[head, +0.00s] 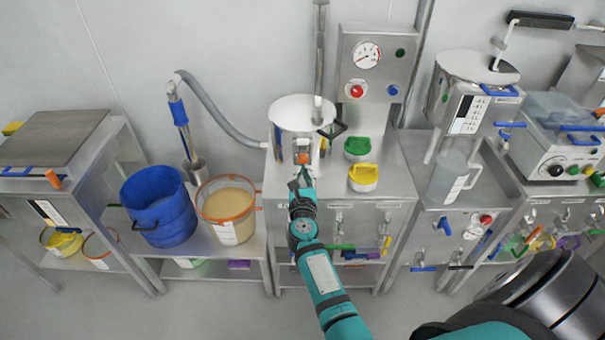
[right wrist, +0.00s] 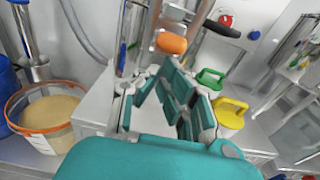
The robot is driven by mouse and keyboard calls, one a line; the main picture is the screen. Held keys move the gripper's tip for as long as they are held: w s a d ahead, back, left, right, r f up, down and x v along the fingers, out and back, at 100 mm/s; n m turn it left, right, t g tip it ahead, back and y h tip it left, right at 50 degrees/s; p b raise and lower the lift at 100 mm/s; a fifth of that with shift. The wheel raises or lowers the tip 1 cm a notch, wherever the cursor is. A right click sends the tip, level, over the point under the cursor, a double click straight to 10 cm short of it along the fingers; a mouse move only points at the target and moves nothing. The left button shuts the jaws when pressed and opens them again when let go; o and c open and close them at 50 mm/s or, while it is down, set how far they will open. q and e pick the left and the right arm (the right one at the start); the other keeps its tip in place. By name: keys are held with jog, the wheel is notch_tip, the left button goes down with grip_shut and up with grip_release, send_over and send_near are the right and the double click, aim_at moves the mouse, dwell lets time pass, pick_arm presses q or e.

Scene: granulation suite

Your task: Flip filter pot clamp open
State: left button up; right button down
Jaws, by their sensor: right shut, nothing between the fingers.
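The filter pot (head: 288,146) is a steel cylinder with a pale round lid (head: 296,111), standing on the steel bench. Its clamp is a metal latch at the pot's front with an orange tip (head: 305,178). My right gripper (head: 301,183) is at the front of the pot, just below the clamp. In the right wrist view the orange clamp tip (right wrist: 172,43) lies just beyond my right gripper's fingers (right wrist: 178,82), which are shut and empty. I cannot tell whether they touch the clamp. My left gripper is not in view.
Green (head: 358,147) and yellow (head: 363,178) lidded pots stand right of the filter pot. A gauge panel (head: 374,60) rises behind. A blue bucket (head: 157,208) and an orange-rimmed tub of tan powder (head: 229,203) stand on the left. A clear jug (head: 450,178) stands right.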

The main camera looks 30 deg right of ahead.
dwell(0.5)
jog(key=v, duration=0.8)
jog(key=shift+a, duration=0.25)
jog(key=r+x, duration=0.1)
jog(key=x, duration=0.7)
jog(key=s+a+f+n+g+y, duration=0.1)
jog(key=s+a+f+n+y, duration=0.25)
jog(key=s+f+n, duration=0.45)
jog(key=s+a+f+n+g+y, duration=0.25)
jog(key=a+f+n, duration=0.25)
jog(key=f+n, duration=0.6)
jog(key=s+a+f+n+g+y, duration=0.1)
jog(key=s+a+f+n+y, duration=0.35)
jog(key=f, duration=0.85)
jog(key=s+f+n+g, duration=0.3)
jog(key=s+f+n, duration=0.2)
jog(key=s, duration=0.8)
jog(key=s+d+f+n+g+h, duration=0.1)
jog(key=s+f+n+g, duration=0.2)
jog(key=s+n, duration=0.6)
jog(key=s+d+f+n+g, duration=0.1)
jog(key=s+f+n+g, duration=0.2)
jog(key=s+f+n, duration=0.4)
jog(key=s, duration=0.9)
jog(key=shift+s+f+h, duration=0.3)
jog(key=shift+h, duration=0.05)
